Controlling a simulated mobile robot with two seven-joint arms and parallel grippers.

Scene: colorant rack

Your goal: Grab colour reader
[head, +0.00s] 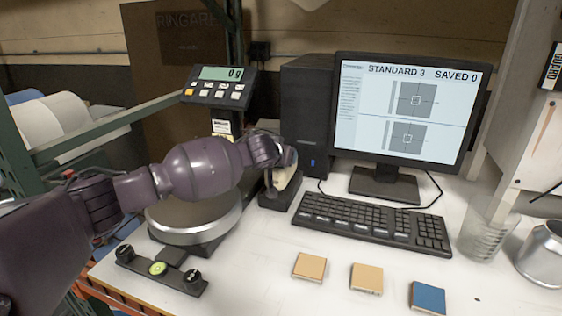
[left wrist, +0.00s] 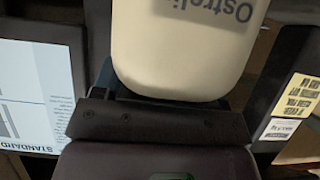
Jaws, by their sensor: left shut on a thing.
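The colour reader (head: 286,174) is a cream, rounded device at a black stand (head: 279,198) between the scale and the keyboard. Its cream body with grey lettering fills the top middle of the left wrist view (left wrist: 185,50). My left gripper (head: 283,155) reaches over the scale from the left and is shut on the colour reader. The gripper and wrist hide part of the reader, and I cannot tell whether it rests in the stand or is just clear of it. My right gripper is not in view.
A scale (head: 190,222) with its display (head: 220,85) stands under my arm. The monitor (head: 408,105), computer tower (head: 306,115) and keyboard (head: 375,222) are right of the reader. Three small tiles (head: 367,278) lie in front. A clear beaker (head: 484,236) and a metal can (head: 543,252) stand at right.

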